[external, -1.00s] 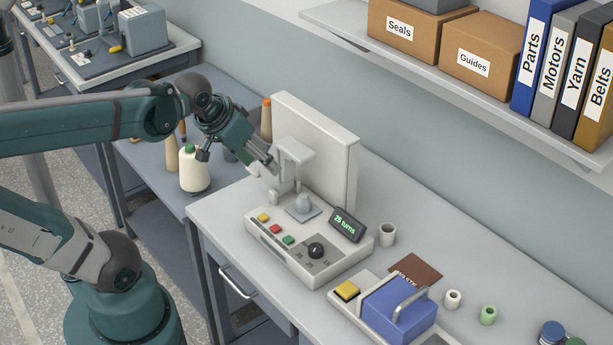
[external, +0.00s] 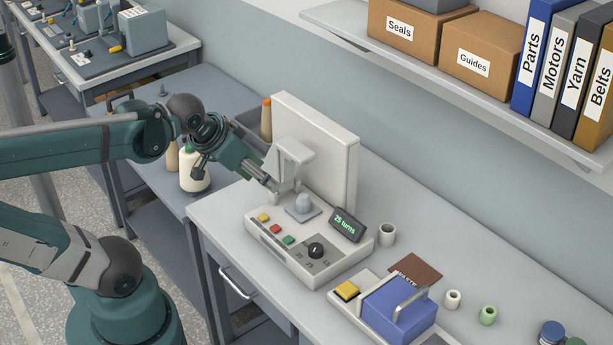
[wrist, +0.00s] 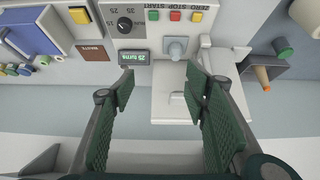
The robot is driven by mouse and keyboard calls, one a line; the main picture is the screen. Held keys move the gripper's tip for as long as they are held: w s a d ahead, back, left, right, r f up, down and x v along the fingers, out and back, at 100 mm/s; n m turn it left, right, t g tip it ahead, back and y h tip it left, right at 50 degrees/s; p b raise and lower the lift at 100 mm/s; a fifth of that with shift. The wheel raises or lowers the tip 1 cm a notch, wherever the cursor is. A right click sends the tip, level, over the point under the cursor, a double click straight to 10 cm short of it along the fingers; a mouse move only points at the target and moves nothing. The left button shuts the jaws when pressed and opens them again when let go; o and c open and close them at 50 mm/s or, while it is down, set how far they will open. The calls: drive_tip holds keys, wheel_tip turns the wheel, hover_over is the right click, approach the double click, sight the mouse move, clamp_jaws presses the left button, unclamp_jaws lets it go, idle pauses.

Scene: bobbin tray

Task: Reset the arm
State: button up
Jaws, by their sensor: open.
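My gripper (external: 268,186) is at the left side of the winding machine (external: 318,262), close to its upright white head. In the wrist view my gripper (wrist: 160,88) has its two green-padded fingers spread wide, with nothing held between them. The machine's grey spindle cone (wrist: 175,47) shows beyond the fingertips, and the display (wrist: 128,58) reads "25 turns". In the external view I cannot tell whether a fingertip touches the machine head.
A blue box with a handle (external: 398,310), a grey cup (external: 387,235), a white bobbin (external: 452,299) and a green bobbin (external: 488,315) stand right of the machine. A shelf (external: 480,88) overhangs the back.

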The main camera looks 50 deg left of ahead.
drive_tip(key=shift+f+b, duration=1.1)
drive_tip(key=shift+f, duration=0.4)
